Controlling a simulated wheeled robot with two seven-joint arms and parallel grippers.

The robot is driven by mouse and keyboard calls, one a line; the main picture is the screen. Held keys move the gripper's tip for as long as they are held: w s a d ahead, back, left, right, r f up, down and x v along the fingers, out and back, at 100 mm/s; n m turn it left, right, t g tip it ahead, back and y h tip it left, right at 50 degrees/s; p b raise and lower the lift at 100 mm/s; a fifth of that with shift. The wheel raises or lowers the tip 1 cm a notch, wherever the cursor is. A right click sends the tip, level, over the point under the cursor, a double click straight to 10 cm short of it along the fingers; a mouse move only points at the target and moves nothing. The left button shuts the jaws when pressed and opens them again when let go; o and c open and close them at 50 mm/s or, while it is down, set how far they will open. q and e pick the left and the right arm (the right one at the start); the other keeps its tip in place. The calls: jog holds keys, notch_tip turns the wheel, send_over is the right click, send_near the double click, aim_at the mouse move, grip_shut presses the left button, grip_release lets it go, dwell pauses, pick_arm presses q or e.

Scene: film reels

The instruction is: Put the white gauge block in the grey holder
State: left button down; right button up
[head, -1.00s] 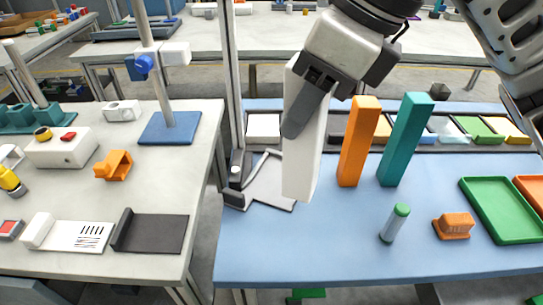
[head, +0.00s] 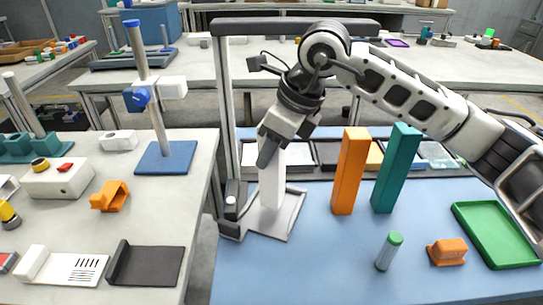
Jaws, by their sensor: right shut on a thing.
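The white gauge block (head: 271,186) is a tall upright bar at the left end of the blue table. My right gripper (head: 270,150) is shut on its upper part, with one dark finger showing in front. The block's lower end is over the light grey holder (head: 280,222), a flat plate with a raised edge. I cannot tell whether the block touches the plate or is just above it. My left gripper is not in view.
An orange block (head: 349,172) and a teal block (head: 396,170) stand upright to the right. A green-capped vial (head: 389,252), a small orange piece (head: 447,252) and a green tray (head: 494,233) lie farther right. A grey post frame (head: 229,110) rises beside the holder.

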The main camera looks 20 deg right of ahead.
jog(key=shift+s+f, duration=0.1)
jog(key=shift+f, duration=1.05)
jog(key=shift+f, duration=0.25)
jog(key=o, duration=1.2)
jog(key=shift+r, duration=0.2)
jog(key=v, duration=1.2)
jog(key=shift+a+r, duration=0.1)
